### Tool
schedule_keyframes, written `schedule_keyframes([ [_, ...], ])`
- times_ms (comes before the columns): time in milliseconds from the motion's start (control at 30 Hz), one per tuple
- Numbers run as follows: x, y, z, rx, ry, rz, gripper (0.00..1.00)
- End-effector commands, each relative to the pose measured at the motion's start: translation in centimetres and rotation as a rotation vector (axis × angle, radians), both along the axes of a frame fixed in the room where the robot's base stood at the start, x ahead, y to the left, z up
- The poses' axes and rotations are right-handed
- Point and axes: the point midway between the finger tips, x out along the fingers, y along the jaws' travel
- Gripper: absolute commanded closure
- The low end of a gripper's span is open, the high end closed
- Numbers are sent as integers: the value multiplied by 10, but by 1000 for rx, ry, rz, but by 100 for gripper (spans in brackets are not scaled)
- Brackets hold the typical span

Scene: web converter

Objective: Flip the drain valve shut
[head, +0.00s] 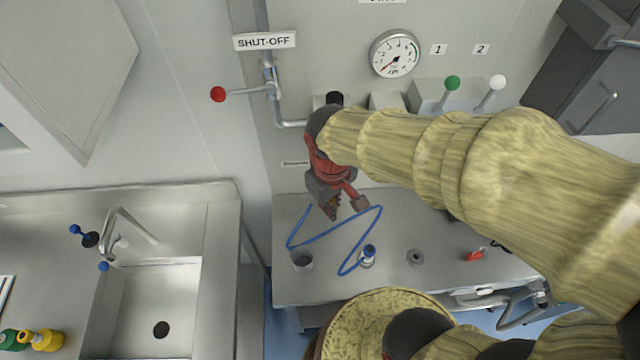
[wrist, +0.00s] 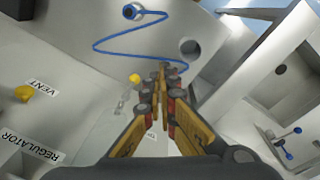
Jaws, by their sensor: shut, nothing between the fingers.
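My gripper (wrist: 162,72) is shut and empty, its two fingertips together in the wrist view. In the head view my gripper (head: 332,210) hangs above the back of the steel counter, left of centre. In the wrist view a yellow knob (wrist: 135,78) with a metal fitting (wrist: 122,104) shows just left of my fingertips, with a small gap in the picture. A label (wrist: 151,133) near it is mostly hidden by my fingers, so I cannot read whether it names the drain valve. I cannot make out this knob in the head view.
Another yellow knob (wrist: 23,93) sits by the VENT label (wrist: 41,88). A red-knobbed lever (head: 218,94) sticks out left under the SHUT-OFF sign (head: 264,41). A blue hose (head: 335,229) lies on the counter (head: 400,282). A sink (head: 160,300) stands at left.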

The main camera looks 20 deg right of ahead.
Motion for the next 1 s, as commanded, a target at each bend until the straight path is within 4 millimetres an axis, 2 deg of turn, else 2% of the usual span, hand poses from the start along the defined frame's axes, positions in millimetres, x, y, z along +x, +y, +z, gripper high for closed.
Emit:
schedule_keyframes([
  [67,9,7,5,-25,43,91,100],
  [267,33,24,-12,-85,138,396,100],
  [500,78,38,-57,-142,192,912,100],
  [633,104,44,-55,-167,153,1116,100],
  [800,111,45,-53,-181,143,1272,100],
  [1000,111,45,-53,-183,146,1319,100],
])
